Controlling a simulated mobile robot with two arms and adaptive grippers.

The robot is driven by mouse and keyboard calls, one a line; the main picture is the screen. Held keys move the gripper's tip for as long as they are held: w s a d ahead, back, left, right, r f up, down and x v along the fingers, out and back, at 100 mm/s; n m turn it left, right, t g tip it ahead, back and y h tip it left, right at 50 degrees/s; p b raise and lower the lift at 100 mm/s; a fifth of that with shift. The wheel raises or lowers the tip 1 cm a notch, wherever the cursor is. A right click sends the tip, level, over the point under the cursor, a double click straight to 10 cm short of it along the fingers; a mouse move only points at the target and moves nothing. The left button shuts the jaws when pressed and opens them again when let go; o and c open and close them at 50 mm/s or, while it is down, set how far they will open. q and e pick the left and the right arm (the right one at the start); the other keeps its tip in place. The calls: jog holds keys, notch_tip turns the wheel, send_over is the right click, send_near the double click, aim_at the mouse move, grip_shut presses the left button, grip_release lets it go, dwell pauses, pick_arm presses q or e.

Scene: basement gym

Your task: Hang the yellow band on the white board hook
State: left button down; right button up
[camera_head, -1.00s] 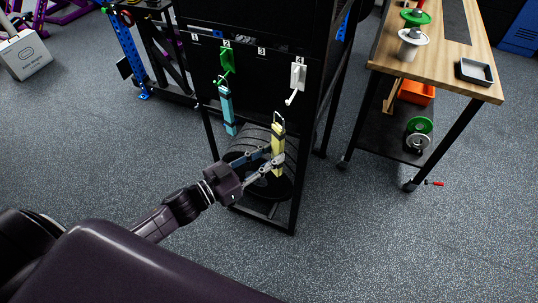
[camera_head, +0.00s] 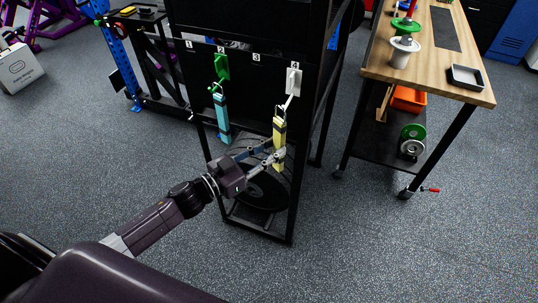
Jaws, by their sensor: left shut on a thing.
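The yellow band (camera_head: 279,134) stands upright in my left gripper (camera_head: 277,158), which is shut on its lower part. The band's top is just below the white board hook (camera_head: 293,82), under the number 4 label on the black board (camera_head: 258,78). The loop at the band's top overlaps the hook's tip in this view; I cannot tell whether it is around the hook. A light blue band (camera_head: 221,113) hangs from the green hook (camera_head: 221,67) under number 2. My right gripper is not in view.
A wooden-topped bench (camera_head: 429,68) stands at the right with a dark tray (camera_head: 466,77) and an orange bin (camera_head: 409,98) below. Black plates (camera_head: 262,190) lie low inside the rack. The floor in front is clear.

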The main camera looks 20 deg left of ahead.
pick_arm(q)
jog(key=shift+w+d+f+b, duration=0.15)
jog(key=shift+w+b, duration=0.95)
jog(key=shift+w, duration=1.25)
jog(key=shift+w+f+b, duration=0.45)
jog(key=shift+w+f, duration=0.15)
jog(key=shift+f, duration=0.3)
jog(key=c, duration=1.5)
grip_release()
jog(key=shift+c, duration=0.2)
jog(key=shift+f, duration=0.1)
jog(key=v, duration=1.2)
